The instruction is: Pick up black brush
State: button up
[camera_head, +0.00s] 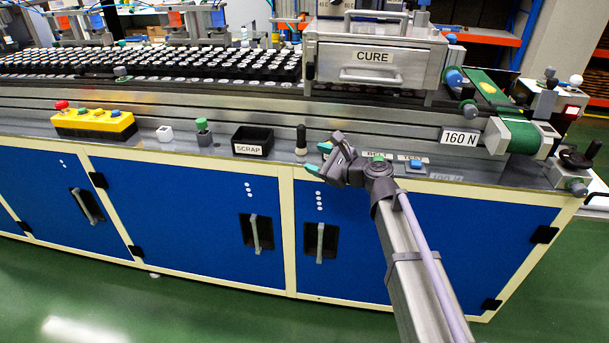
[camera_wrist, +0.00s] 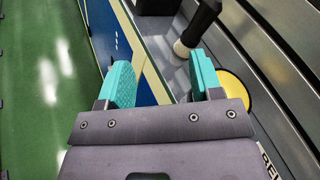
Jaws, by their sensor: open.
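The black brush (camera_head: 301,136) stands upright on the bench edge, with a black handle and a pale cream lower end. It also shows in the wrist view (camera_wrist: 203,22), at the top, just beyond the right finger. My gripper (camera_head: 319,159) has teal fingertips and is to the right of the brush and close to it in the head view. In the wrist view my gripper (camera_wrist: 160,78) is open, with nothing between its fingers. The brush is outside the gap, and I cannot tell whether the right finger touches it.
A black SCRAP bin (camera_head: 253,141) sits left of the brush. A yellow button box (camera_head: 93,123) is farther left. A green-topped part (camera_head: 203,131) and a small white block (camera_head: 164,133) stand between them. A blue button (camera_head: 416,164) is on the right. Metal rails run behind.

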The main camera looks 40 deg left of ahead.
aim_at(301, 126)
jog(key=w+r+m+t+y, duration=0.1)
jog(key=w+r+m+t, duration=0.25)
jog(key=m, duration=0.35)
jog(key=shift+g, duration=0.45)
jog(key=a, duration=0.3)
jog(key=w+a, duration=0.1)
jog(key=a, duration=0.2)
jog(key=w+a, duration=0.1)
jog(key=a, duration=0.3)
jog(key=c, duration=1)
jog(key=shift+s+r, duration=0.1)
jog(key=shift+s+d+r+p, duration=0.1)
jog(key=shift+r+p, duration=0.2)
jog(key=shift+p, duration=0.3)
notch_tip(301, 126, up, 6)
jog(key=p, duration=0.6)
jog(key=shift+r, duration=0.25)
jog(key=s+d, duration=0.4)
jog(key=s, duration=0.4)
jog(key=s+d, duration=0.5)
jog(key=s, duration=0.4)
jog(key=shift+s+f, duration=0.2)
jog(key=shift+s, duration=0.05)
